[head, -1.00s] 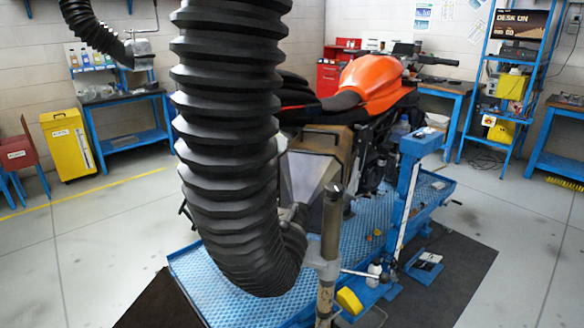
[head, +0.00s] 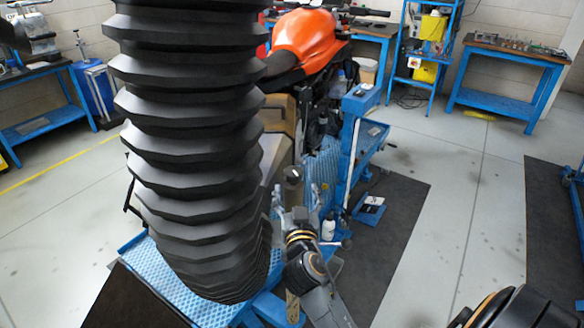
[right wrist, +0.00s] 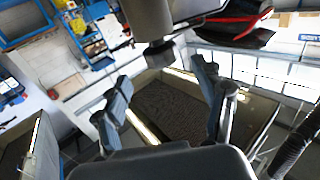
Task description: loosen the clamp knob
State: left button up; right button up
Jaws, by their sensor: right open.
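A small dark knob (head: 293,174), which I take to be the clamp knob, stands at the top of the post beside the thick black hose. My right gripper (head: 297,190) is open just in front of it, with one finger on either side in the head view. In the right wrist view, a dark round knob (right wrist: 158,53) shows just beyond and between the spread fingertips (right wrist: 162,78). Nothing is between the fingers near the palm. I cannot tell whether a finger touches the knob. The post below is mostly hidden by my right gripper. My left gripper is not in view.
The ribbed black hose (head: 190,130) fills the left middle, close to my right gripper. Behind it are an orange motorcycle (head: 305,42) and a blue lift platform (head: 135,258). A blue stand (head: 357,115) rises to the right.

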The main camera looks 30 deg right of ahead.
aim_at(294, 180)
jog(key=p+x, duration=0.1)
jog(key=x, duration=0.5)
jog(key=shift+w+r+p, duration=0.1)
jog(key=shift+w+p, duration=0.05)
jog(key=shift+p, duration=0.25)
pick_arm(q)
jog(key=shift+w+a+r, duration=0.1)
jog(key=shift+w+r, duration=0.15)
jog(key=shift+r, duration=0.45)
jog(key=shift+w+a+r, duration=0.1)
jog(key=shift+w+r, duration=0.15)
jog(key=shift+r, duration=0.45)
pick_arm(e)
jog(key=shift+w+d, duration=0.35)
jog(key=shift+w, duration=0.25)
jog(key=shift+c, duration=0.4)
jog(key=shift+s, duration=0.1)
jog(key=c, duration=1.1)
